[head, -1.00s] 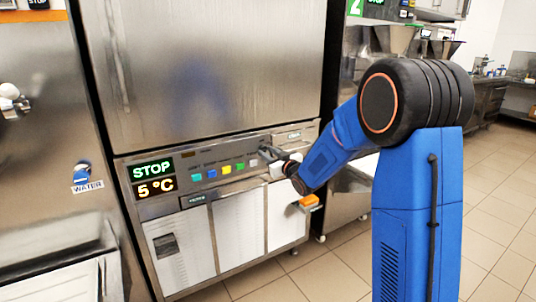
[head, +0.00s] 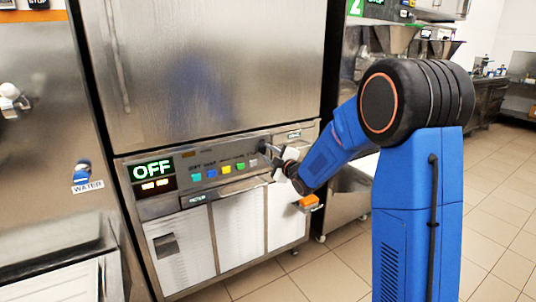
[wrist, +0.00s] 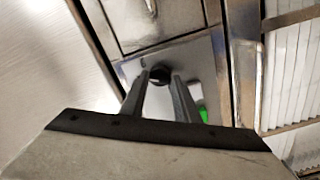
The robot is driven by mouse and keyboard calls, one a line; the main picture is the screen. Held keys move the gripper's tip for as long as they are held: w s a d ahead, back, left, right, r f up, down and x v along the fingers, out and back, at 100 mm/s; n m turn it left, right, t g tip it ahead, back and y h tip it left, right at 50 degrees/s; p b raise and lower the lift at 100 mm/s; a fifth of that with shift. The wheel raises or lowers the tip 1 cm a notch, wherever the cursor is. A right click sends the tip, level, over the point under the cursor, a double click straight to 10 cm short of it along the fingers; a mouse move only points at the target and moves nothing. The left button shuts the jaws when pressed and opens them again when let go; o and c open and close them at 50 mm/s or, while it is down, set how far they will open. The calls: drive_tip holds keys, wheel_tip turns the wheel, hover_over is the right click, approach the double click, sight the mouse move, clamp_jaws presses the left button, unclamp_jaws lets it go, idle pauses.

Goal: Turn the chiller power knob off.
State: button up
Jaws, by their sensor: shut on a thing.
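The chiller's control panel (head: 226,165) runs across the front of the steel cabinet in the head view. Its display (head: 152,168) reads OFF in green, with short orange dashes below. My gripper (head: 268,152) is at the right part of this panel. In the wrist view, the dark round knob (wrist: 160,74) sits between the two fingertips of my gripper (wrist: 160,80), which is shut on it. In the head view the fingers and wrist largely hide the knob, so its pointer cannot be read.
Several coloured buttons (head: 226,170) line the panel left of my gripper. A blue water valve (head: 81,172) is on the machine at left. The tiled floor (head: 490,215) at right is clear.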

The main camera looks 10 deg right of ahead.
drive_tip(key=n, duration=0.5)
drive_tip(key=shift+a, duration=0.1)
drive_tip(key=shift+n, duration=0.3)
idle(0.4)
drive_tip(key=o, duration=1)
drive_tip(key=shift+s, duration=0.1)
drive_tip(key=shift+o, duration=0.2)
drive_tip(key=v, duration=1.7)
drive_tip(key=shift+s, duration=0.2)
drive_tip(key=shift+r, duration=0.1)
